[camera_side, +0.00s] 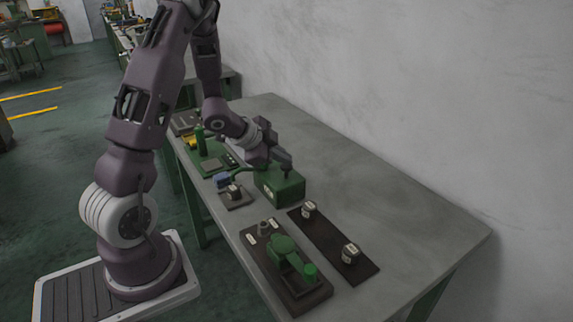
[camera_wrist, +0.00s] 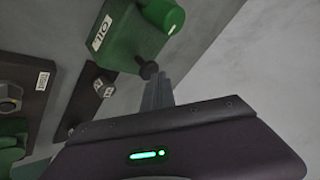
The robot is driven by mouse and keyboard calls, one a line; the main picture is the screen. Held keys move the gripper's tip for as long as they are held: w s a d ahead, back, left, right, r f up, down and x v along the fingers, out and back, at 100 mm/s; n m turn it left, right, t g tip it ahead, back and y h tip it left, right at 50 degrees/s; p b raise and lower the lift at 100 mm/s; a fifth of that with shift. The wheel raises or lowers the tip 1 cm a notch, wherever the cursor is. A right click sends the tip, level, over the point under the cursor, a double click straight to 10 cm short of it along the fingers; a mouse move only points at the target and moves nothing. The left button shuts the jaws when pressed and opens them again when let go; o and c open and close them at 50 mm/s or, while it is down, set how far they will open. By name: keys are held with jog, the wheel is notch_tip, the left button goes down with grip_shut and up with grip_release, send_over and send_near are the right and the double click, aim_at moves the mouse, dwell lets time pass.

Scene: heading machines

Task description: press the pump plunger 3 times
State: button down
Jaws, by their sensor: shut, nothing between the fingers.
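The pump is a green box (camera_side: 280,187) on the bench in the side view. In the wrist view the green box (camera_wrist: 128,38) carries a white "OIL" label and a rounded green part on top. Its plunger is a dark knob on a short stem (camera_wrist: 148,70). My gripper (camera_side: 284,162) is shut and empty, just above the box top in the side view. In the wrist view its grey fingers (camera_wrist: 158,92) end right at the plunger knob. I cannot tell whether they touch it. The plunger is mostly hidden by the fingers in the side view.
A dark plate with two small dials (camera_side: 333,245) lies right of the pump. A base with green clamp-like parts (camera_side: 285,262) is at the front. A small plate with a knob (camera_side: 235,195) is to the left. The bench's wall side (camera_side: 350,165) is clear.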

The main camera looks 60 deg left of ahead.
aim_at(284, 168)
jog(key=shift+f, duration=0.5)
dwell(0.3)
jog(key=shift+r, duration=1.35)
jog(key=shift+r, duration=2.55)
notch_tip(284, 168, up, 4)
jog(key=m+y, duration=0.1)
jog(key=m, duration=1.6)
jog(key=shift+f, duration=0.1)
